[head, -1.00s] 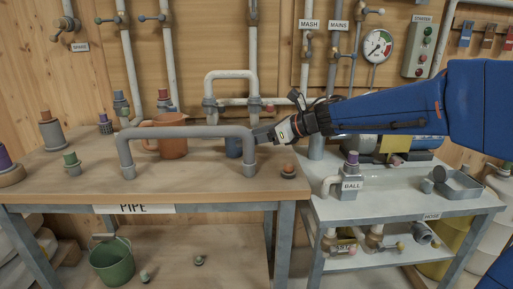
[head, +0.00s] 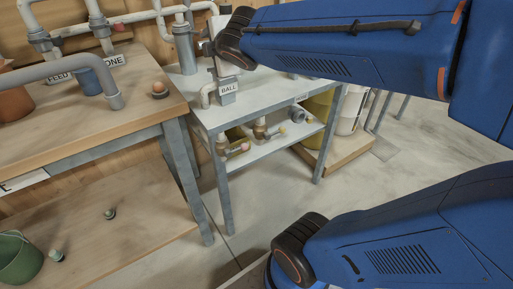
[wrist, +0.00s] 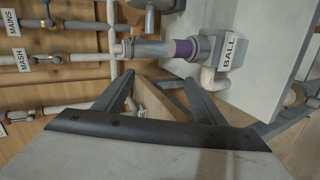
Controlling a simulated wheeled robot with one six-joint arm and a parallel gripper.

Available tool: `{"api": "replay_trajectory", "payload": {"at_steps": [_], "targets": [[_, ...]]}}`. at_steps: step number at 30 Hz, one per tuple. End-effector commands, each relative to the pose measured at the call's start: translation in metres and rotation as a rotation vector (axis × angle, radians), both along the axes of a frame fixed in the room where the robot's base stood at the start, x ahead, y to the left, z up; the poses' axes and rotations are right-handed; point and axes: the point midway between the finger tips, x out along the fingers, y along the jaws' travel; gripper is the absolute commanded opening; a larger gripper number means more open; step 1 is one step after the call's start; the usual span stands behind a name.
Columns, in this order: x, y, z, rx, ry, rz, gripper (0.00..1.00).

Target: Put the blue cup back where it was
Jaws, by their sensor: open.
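The blue cup (head: 88,81) stands on the wooden table (head: 142,92) in the head view, partly behind a thick grey bent pipe (head: 60,67). It stands in front of the labels FEED (head: 60,75) and ONE (head: 111,61). My gripper (head: 205,42) is up and to the right of the cup, above the grey metal bench. In the wrist view my gripper (wrist: 158,84) has its two fingers spread with nothing between them. The cup is not recognisable in the wrist view.
A valve labelled BALL (head: 228,88) with a purple top (wrist: 184,49) stands on the grey bench (head: 262,107) near my gripper. An orange-brown jug (head: 14,103) stands left of the cup.

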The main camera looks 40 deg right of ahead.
Motion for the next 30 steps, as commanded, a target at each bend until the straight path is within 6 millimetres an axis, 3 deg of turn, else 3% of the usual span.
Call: {"api": "replay_trajectory", "payload": {"at_steps": [3,5,9,13,18,30], "targets": [[-0.064,-0.024,-0.048,0.331,0.116,-0.277,0.64],[-0.098,-0.027,-0.074,0.494,0.179,-0.414,0.64],[-0.172,-0.015,-0.128,0.816,0.329,-0.697,0.64],[-0.221,0.004,-0.158,1.008,0.44,-0.88,0.64],[-0.248,0.018,-0.173,1.107,0.51,-0.984,0.64],[-0.25,0.019,-0.174,1.114,0.515,-0.991,0.64]]}}
